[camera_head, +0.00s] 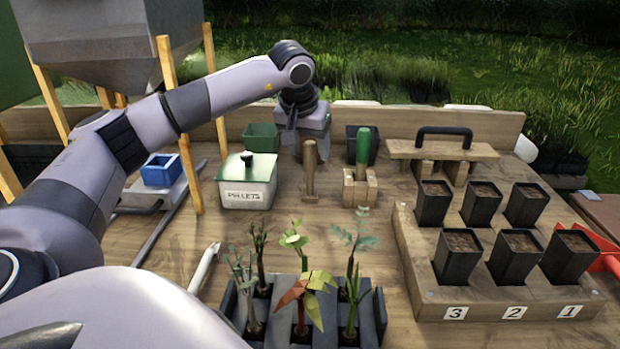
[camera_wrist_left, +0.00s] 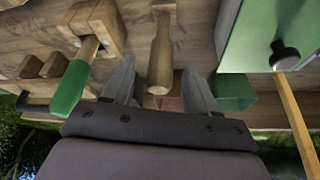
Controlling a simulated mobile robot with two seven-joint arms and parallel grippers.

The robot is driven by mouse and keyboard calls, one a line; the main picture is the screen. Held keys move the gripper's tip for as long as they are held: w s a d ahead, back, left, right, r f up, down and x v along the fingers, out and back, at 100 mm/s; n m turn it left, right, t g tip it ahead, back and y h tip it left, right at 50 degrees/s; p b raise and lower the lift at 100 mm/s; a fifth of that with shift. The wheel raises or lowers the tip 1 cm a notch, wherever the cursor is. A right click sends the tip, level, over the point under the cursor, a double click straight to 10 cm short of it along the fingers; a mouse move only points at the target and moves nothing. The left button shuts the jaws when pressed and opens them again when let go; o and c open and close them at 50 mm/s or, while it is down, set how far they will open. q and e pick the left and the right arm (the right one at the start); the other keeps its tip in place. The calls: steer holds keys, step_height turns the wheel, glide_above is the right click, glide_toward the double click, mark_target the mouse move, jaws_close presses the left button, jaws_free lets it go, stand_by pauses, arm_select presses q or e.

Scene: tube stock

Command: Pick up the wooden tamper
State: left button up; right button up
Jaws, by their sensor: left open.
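The wooden tamper (camera_head: 310,172) stands upright on the wooden bench, between the labelled box and a small wooden block. My left gripper (camera_head: 303,138) is behind and above it in the head view, and its fingers are mostly hidden there. In the left wrist view the tamper (camera_wrist_left: 161,55) runs along the middle, its handle end toward the gap between the two fingertips. The left gripper (camera_wrist_left: 159,75) is open, one finger on each side of the handle; I cannot tell whether either touches it. My right gripper is in neither view.
A green-handled tool (camera_head: 363,146) stands in a wooden block (camera_head: 360,190) just right of the tamper. A labelled green-lidded box (camera_head: 246,193) stands to its left. Potted seedlings in a dark tray (camera_head: 371,320) are in front, and a numbered pot rack (camera_head: 420,268) is at right.

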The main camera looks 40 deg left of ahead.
arm_select(q)
steer(key=shift+x, duration=1)
steer(key=shift+c, duration=0.3)
jaws_close()
steer(key=shift+r, duration=0.1)
